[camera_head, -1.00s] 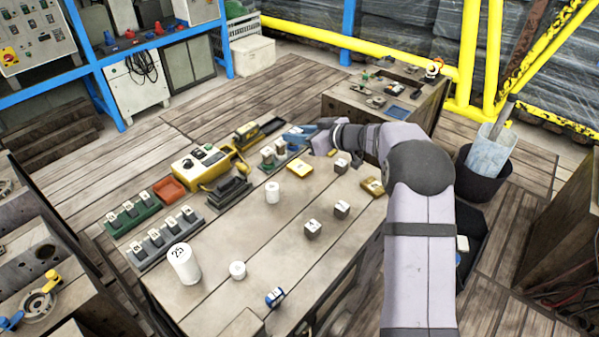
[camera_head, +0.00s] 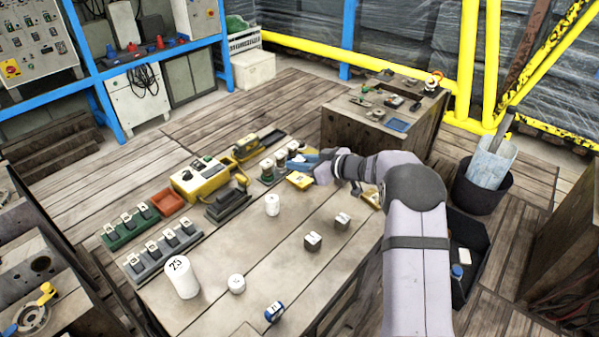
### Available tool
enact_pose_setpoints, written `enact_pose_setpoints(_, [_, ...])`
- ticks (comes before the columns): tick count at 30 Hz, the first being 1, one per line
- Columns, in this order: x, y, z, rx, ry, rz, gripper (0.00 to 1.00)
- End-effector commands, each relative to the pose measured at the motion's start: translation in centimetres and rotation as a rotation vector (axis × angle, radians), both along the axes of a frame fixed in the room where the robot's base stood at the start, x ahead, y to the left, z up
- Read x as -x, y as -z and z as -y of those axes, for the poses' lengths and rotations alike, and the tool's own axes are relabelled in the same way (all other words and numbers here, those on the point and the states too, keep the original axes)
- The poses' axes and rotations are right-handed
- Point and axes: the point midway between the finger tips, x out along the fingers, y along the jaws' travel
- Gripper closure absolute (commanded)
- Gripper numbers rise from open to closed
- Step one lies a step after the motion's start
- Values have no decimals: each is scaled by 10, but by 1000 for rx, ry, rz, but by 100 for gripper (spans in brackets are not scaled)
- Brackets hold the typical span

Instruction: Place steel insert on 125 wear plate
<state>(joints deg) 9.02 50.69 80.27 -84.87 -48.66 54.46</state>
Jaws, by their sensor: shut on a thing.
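My gripper (camera_head: 302,160) is at the far end of the wooden bench, its blue fingers pointing left. It is shut on a small pale-topped block (camera_head: 293,147), apparently the steel insert and mostly hidden by the fingers. Just left of it are two upright pieces with pale tops (camera_head: 273,166) on a dark green base. A yellow piece (camera_head: 299,181) lies just below the fingers. Two dark steel cubes with white tops (camera_head: 312,241) (camera_head: 342,221) stand nearer the bench middle. I cannot read 125 on any plate, so I cannot tell which is the wear plate.
A large white cylinder (camera_head: 182,276), a white cylinder (camera_head: 272,205), a short white one (camera_head: 236,284) and a blue piece (camera_head: 274,312) stand on the bench. Green (camera_head: 130,231) and grey (camera_head: 161,254) holders, a red tray (camera_head: 169,201) and a yellow device (camera_head: 199,179) line the left.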

Motion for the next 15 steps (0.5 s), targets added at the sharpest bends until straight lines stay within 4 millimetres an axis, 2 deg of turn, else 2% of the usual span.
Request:
enact_pose_setpoints(9, [0,33,0,-1,0,0,100])
enact_pose_setpoints(15, [0,34,0,-1,1,3,100])
